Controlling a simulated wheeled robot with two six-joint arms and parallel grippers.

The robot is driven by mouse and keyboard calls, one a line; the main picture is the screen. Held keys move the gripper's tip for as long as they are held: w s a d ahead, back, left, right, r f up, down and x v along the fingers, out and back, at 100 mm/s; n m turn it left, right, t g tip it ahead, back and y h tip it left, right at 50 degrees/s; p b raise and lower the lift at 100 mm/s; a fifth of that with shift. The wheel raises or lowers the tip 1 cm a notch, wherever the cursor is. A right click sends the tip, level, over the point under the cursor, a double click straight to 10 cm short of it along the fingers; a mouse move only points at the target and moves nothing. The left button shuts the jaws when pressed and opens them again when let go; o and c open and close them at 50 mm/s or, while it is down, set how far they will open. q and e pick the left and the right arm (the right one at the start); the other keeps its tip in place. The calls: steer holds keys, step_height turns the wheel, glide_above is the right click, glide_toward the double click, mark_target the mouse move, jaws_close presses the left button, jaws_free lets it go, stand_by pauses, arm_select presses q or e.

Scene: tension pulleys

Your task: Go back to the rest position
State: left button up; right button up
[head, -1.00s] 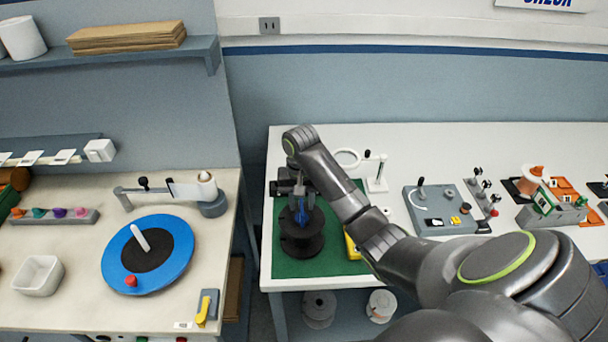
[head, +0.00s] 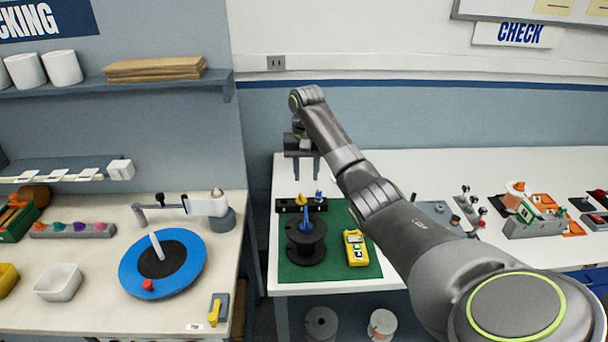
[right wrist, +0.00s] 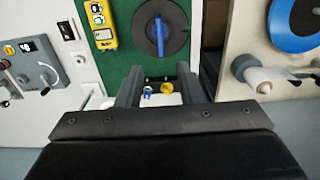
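My right gripper (head: 303,178) is raised at the back of the green mat (head: 350,270), above and behind a black spool (head: 306,246). Its two fingers are apart with nothing between them; the open gripper also shows in the right wrist view (right wrist: 158,80). The spool stands on the mat with a blue piece (head: 306,213) upright at its centre. In the right wrist view the spool (right wrist: 173,20) and the blue piece (right wrist: 158,36) lie beyond the fingertips, clear of them. My left gripper is not in view.
A yellow meter (head: 355,248) lies on the mat right of the spool. A black bar (head: 288,205) stands behind the spool. On the left table are a blue disc (head: 133,275) and a white bin (head: 58,282). Air above the mat is free.

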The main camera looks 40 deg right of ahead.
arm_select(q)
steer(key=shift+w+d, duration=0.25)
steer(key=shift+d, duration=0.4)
